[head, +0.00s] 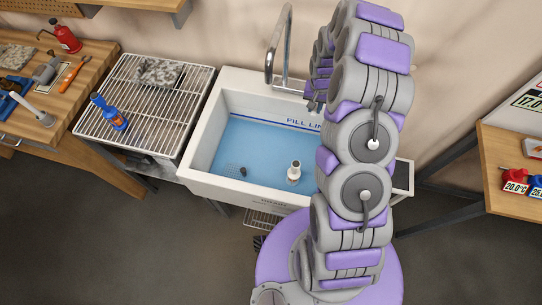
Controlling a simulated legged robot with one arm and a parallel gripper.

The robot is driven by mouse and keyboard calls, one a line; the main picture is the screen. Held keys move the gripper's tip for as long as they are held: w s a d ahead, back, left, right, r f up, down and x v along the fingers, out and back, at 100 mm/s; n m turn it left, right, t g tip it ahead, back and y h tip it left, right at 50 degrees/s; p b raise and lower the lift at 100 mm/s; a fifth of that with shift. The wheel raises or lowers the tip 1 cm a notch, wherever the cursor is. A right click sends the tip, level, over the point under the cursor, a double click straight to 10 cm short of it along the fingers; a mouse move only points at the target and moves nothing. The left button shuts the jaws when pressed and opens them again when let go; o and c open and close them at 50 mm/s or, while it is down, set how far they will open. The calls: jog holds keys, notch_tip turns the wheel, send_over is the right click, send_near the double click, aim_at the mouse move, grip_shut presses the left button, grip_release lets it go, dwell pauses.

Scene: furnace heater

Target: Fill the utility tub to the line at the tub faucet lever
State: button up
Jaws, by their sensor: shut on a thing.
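The white utility tub (201,155) stands against the wall with light blue water (255,155) inside. A dark blue line marked FILL LINE (302,124) runs along its inner back wall, just above the water's back edge. The chrome faucet (288,45) arches over the back rim; I see no clear stream from its spout. My gripper (315,104) is at the back rim, right of the faucet, partly hidden by my arm. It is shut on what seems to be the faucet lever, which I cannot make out. My arm also hides the tub's right part.
A white upright pipe (294,172) and a small dark object (243,171) are in the tub. A wooden table (505,185) stands right.

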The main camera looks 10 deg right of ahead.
jog(key=shift+d, duration=0.15)
grip_shut()
jog(key=shift+w, duration=0.1)
jog(key=shift+a, duration=0.2)
jog(key=shift+s+d+r+n, duration=0.1)
jog(key=shift+s+d+n, duration=0.15)
jog(key=shift+d+n, duration=0.9)
jog(key=shift+s+d+n, duration=0.2)
jog(key=shift+d+n, duration=0.65)
jog(key=shift+d, duration=0.6)
jog(key=shift+w+d+n+b, duration=0.2)
jog(key=shift+d+n+b, duration=0.15)
jog(key=shift+d+n, duration=0.8)
jog(key=shift+w+d+n+b, duration=0.15)
jog(key=shift+d+n+b, duration=0.15)
jog(key=shift+d+n, duration=0.85)
jog(key=shift+d+m, duration=0.25)
jog(key=shift+m, duration=0.05)
jog(key=shift+d, duration=0.1)
